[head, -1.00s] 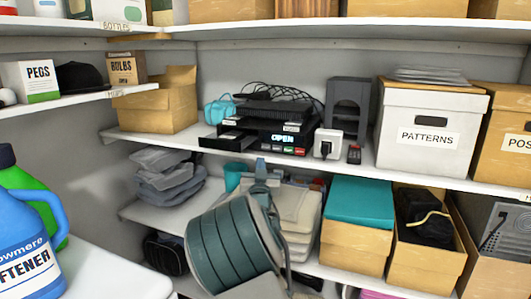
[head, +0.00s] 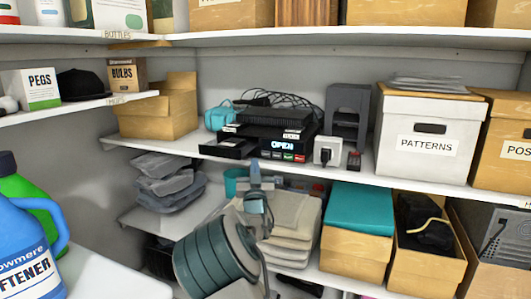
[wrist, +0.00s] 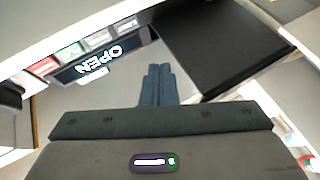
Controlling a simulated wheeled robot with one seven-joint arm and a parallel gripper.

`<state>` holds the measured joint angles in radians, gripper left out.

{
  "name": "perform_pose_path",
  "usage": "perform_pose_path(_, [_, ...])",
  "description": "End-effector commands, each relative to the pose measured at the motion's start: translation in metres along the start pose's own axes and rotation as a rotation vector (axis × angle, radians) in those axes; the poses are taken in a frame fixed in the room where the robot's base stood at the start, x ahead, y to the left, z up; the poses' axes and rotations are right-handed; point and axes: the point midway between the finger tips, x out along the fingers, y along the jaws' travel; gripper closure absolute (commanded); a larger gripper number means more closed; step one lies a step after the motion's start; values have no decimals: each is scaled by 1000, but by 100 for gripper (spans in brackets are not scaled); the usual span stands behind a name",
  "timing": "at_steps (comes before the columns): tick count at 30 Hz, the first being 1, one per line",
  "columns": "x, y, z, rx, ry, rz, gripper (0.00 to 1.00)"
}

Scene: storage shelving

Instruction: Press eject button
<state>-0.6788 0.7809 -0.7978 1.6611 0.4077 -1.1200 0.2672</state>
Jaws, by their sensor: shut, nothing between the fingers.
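The black disc player (head: 262,143) sits on the middle shelf. Its lit display (head: 283,146) reads OPEN, also seen upside down in the wrist view (wrist: 97,60). Its black disc tray (head: 226,148) sticks out at the left, and fills the upper right of the wrist view (wrist: 205,45). A row of small buttons (head: 283,156) runs under the display; white, green (wrist: 68,50) and red (wrist: 42,67) ones show in the wrist view. I cannot read which is eject. My gripper (head: 254,166) is shut and empty, its tips (wrist: 158,70) in front of the player, apparently clear of the buttons.
A white PATTERNS box (head: 428,130) stands further right. An open cardboard box (head: 157,112) is left of the tray. Folded cloths and boxes fill the shelf below.

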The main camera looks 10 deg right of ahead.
Motion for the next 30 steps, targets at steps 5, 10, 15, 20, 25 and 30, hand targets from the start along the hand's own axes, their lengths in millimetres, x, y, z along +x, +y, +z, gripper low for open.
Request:
perform_pose_path(5, [23,12,9,-4,0,0,100])
perform_pose_path(10, [36,20,22,0,2,0,100])
perform_pose_path(15, [44,24,25,0,1,1,100])
perform_pose_path(20, [46,25,25,0,1,0,100])
perform_pose_path(25, [46,25,25,0,0,0,100])
perform_pose_path(30, [46,25,25,0,0,0,100])
